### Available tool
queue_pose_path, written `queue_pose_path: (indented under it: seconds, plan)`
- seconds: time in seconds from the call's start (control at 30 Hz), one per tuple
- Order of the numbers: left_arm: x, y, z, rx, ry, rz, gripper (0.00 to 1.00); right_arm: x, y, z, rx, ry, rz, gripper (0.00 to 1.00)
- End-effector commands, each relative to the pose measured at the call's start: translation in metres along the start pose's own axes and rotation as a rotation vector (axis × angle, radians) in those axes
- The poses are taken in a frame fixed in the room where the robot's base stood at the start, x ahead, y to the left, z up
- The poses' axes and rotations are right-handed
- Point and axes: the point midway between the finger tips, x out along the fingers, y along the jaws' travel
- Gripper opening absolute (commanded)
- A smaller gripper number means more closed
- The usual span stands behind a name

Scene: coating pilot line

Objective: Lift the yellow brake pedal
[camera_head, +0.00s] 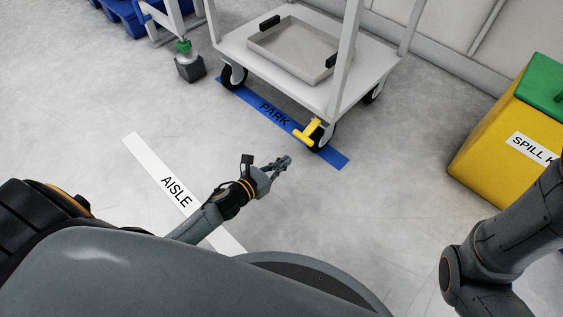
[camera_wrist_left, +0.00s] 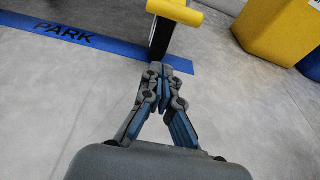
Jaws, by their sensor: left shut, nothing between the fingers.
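The yellow brake pedal (camera_head: 309,132) sticks out beside the front right wheel (camera_head: 322,137) of a white cart (camera_head: 303,76). In the left wrist view the pedal (camera_wrist_left: 175,11) shows at the top, beyond my fingertips, with the dark wheel (camera_wrist_left: 160,38) below it. My left gripper (camera_head: 285,162) is low over the floor, in front of the pedal and apart from it. Its fingers are shut and empty, and they point toward the wheel in the left wrist view (camera_wrist_left: 163,72). My right arm shows at the right edge, but its gripper is out of view.
The cart carries a grey tray (camera_head: 262,45) with black handles and stands over a blue PARK strip (camera_head: 245,100). A yellow spill kit bin (camera_head: 495,125) with a green lid stands at right. A white AISLE strip (camera_head: 147,153) lies at left. The floor between is clear.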

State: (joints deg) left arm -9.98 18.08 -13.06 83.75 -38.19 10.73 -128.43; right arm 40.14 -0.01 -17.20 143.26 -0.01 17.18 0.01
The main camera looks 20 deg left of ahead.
Motion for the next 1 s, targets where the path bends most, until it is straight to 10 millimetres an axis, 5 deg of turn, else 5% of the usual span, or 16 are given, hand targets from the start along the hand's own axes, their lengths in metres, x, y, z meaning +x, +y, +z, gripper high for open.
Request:
queue_pose_path:
  seconds: [0.33,0.6,1.0]
  plan:
    - [0.072,0.000,-0.003,0.001,-0.002,0.000,0.00,-0.027,-0.006,-0.009,0.000,0.001,-0.001,0.40]
    - [0.058,0.000,0.033,0.000,0.001,-0.001,0.00,0.009,0.001,0.003,0.000,0.002,-0.002,0.40]
    - [0.056,0.000,0.037,0.000,0.001,-0.001,0.00,0.014,0.003,0.004,-0.001,0.002,-0.002,0.40]
